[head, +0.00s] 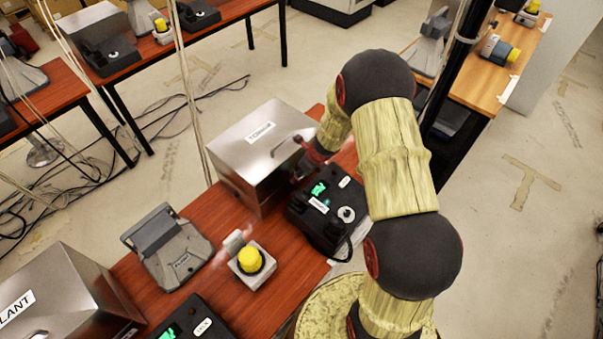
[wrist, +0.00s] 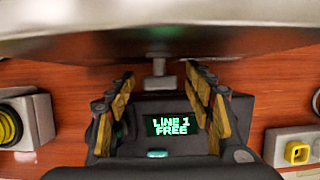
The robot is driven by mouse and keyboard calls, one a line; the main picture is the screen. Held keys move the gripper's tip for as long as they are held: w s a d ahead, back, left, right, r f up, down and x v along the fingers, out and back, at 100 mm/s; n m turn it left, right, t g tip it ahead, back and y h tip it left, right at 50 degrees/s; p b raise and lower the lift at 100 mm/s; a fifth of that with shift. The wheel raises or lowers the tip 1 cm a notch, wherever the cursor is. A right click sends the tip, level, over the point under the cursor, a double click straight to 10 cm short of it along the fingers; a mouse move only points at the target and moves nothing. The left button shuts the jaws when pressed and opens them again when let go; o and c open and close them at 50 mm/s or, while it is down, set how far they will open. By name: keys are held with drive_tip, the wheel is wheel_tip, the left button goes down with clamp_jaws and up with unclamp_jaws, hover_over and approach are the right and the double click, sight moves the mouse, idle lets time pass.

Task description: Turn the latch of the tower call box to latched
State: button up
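The tower call box (head: 235,165) is a silver metal box labelled TOWER on the table, with its lid down. In the wrist view its metal edge (wrist: 160,35) spans the top of the picture. A small grey T-shaped piece (wrist: 158,72), which looks like the latch, sits below that edge, between my fingers. My gripper (wrist: 160,82) is open, with one finger on each side of this piece, and nothing is clearly held. In the head view my gripper (head: 312,152) is at the right side of the box, partly hidden by my arm. I cannot tell the latch's angle.
A black desk phone (head: 325,215) is right in front of the box; its screen (wrist: 171,126) reads LINE 1 FREE. A yellow button on a grey base (head: 250,262) and a grey paging unit (head: 168,248) stand nearer. Another silver box (head: 65,300) is at lower left.

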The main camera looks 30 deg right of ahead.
drive_tip(key=c, duration=1)
drive_tip(key=shift+a+f+b, duration=0.1)
drive_tip(key=shift+b, duration=0.5)
drive_tip(key=h+b, duration=0.2)
drive_tip(key=b, duration=0.1)
drive_tip(key=shift+a+f+n+t, duration=0.2)
drive_tip(key=shift+a+n+t, duration=0.1)
drive_tip(key=shift+t, duration=0.1)
drive_tip(key=h+b, duration=0.1)
drive_tip(key=b, duration=0.1)
drive_tip(key=t+h+b, duration=0.1)
drive_tip(key=b, duration=0.3)
drive_tip(key=shift+s+a+f+n+h+b, duration=0.25)
drive_tip(key=shift+a+n+h+b, duration=0.1)
drive_tip(key=shift+n+h, duration=0.05)
drive_tip(key=h+b, duration=0.1)
drive_tip(key=b, duration=0.1)
drive_tip(key=t+h+b, duration=0.1)
drive_tip(key=b, duration=0.1)
drive_tip(key=t+h+b, duration=0.1)
drive_tip(key=b, duration=0.1)
drive_tip(key=shift+s+a+f+n, duration=0.15)
drive_tip(key=shift+a+f+n, duration=0.1)
drive_tip(key=shift+n, duration=0.15)
drive_tip(key=t+h+b, duration=0.1)
drive_tip(key=h+b, duration=0.1)
drive_tip(key=b, duration=0.1)
drive_tip(key=shift+r+n, duration=0.1)
drive_tip(key=shift+n, duration=0.2)
